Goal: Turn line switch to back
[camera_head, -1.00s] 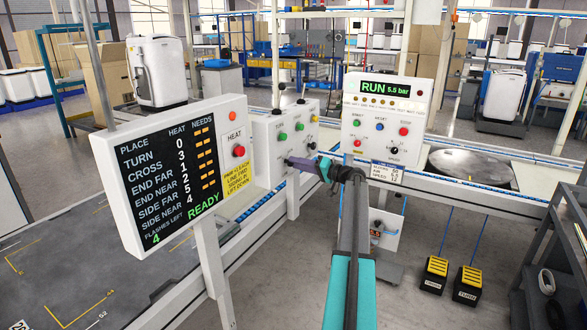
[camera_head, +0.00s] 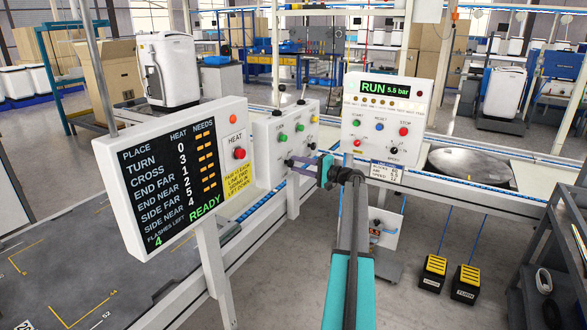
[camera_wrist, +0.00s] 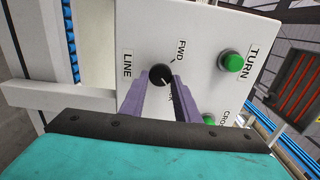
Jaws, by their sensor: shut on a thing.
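The line switch (camera_wrist: 159,73) is a round black knob on a white control box (camera_wrist: 205,35), beside the label LINE. In the wrist view FWD is printed to its upper right; a label at its lower right is mostly hidden by a finger, with only "CK" showing. A thin pale mark on the knob seems to point to the lower right, toward that label. My gripper (camera_wrist: 161,83) is shut on the knob, one purple finger on each side. In the head view my gripper (camera_head: 292,163) reaches the box's lower front from the right.
A green TURN button (camera_wrist: 231,62) and another green button (camera_wrist: 209,119) sit close on the same panel. A display board (camera_head: 180,175) reading READY stands left in the head view. A RUN panel (camera_head: 384,120) stands right, behind my arm.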

